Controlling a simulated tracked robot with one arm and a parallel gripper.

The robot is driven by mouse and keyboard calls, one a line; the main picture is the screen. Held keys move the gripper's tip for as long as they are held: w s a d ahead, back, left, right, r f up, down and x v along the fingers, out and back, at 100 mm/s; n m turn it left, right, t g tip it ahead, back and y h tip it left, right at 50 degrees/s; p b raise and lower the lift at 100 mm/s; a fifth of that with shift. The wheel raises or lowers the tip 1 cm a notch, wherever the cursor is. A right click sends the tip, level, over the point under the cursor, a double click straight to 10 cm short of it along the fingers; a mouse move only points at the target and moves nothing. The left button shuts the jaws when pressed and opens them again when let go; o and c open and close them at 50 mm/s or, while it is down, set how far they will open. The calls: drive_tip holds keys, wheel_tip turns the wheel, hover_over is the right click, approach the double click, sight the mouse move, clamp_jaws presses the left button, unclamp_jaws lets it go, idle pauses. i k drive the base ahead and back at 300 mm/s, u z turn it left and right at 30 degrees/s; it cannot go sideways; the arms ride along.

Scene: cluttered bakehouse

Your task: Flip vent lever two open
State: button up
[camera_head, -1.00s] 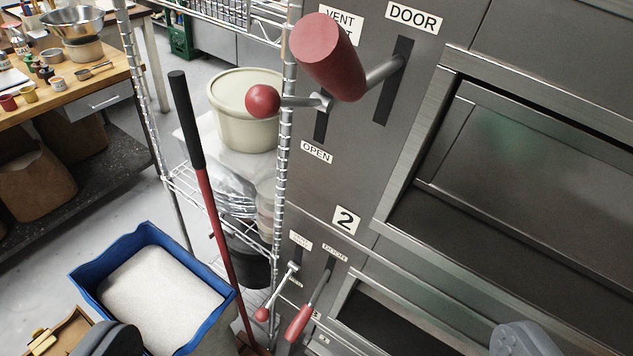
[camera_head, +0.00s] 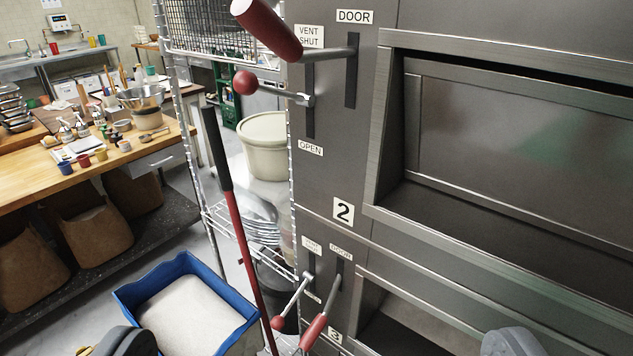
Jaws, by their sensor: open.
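The upper oven panel carries the number plate 2 (camera_head: 343,212) near its lower edge. Its vent lever (camera_head: 270,89) has a red ball knob and sticks out from a dark slot between the labels VENT SHUT and OPEN. The lever's root shows around the middle of the slot; its exact setting is hard to tell. My gripper (camera_head: 312,345) shows only as two grey fingertips at the bottom edge, wide apart and empty. It is open and, in the picture, below the lever, not touching it.
A red door handle (camera_head: 268,28) juts out just above the knob. Below are another ball-knob lever (camera_head: 293,302) and door handle (camera_head: 314,330). A red pole with black grip (camera_head: 217,150), a wire rack, a lidded tub (camera_head: 264,146) and a blue bin (camera_head: 130,290) stand left.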

sight(245, 83)
drive_tip(key=k, duration=1.35)
drive_tip(key=u, duration=0.45)
drive_tip(key=i, duration=1.7)
